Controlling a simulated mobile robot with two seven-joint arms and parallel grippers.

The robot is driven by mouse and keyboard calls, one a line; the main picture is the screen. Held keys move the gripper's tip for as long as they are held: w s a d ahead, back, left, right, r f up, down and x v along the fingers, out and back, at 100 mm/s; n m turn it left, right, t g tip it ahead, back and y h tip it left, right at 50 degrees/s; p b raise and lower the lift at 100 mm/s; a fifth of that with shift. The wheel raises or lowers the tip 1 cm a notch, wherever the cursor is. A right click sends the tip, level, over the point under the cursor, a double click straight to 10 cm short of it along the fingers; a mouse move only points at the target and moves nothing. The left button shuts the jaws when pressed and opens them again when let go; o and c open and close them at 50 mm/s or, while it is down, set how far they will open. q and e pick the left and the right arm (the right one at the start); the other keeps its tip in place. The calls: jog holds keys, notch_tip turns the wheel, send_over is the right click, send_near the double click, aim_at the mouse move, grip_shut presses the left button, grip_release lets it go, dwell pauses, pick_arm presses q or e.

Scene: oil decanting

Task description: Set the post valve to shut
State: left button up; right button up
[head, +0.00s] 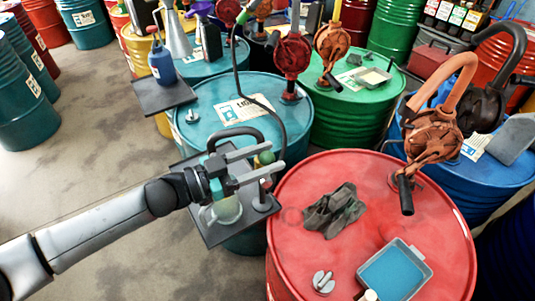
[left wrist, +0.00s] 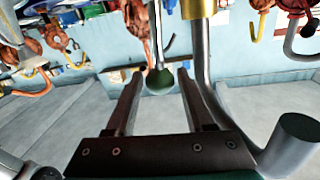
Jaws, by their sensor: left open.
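A green ball knob (head: 265,158) shows in the head view between the fingers of my left gripper (head: 268,160), above a small tray beside the teal drum. In the left wrist view the green knob (left wrist: 159,81) sits at the end of a thin rod, between the two open fingers near their tips. A grey post pipe (left wrist: 205,65) with a brass-coloured fitting (left wrist: 198,8) stands just right of it. The knob appears to be the valve's handle. I cannot tell whether the fingers touch it, nor the valve's setting. My right gripper is not in view.
A dark tray (head: 215,235) with a glass vessel (head: 226,210) lies under my left gripper. The red drum (head: 310,240) at right carries a dark rag (head: 333,210) and a blue-filled pan (head: 395,272). A teal drum (head: 205,100) stands behind. Open floor lies at left.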

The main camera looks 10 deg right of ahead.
pick_arm(q)
jog(key=shift+w+d, duration=0.1)
jog(key=shift+d, duration=0.2)
grip_shut()
dwell(1.3)
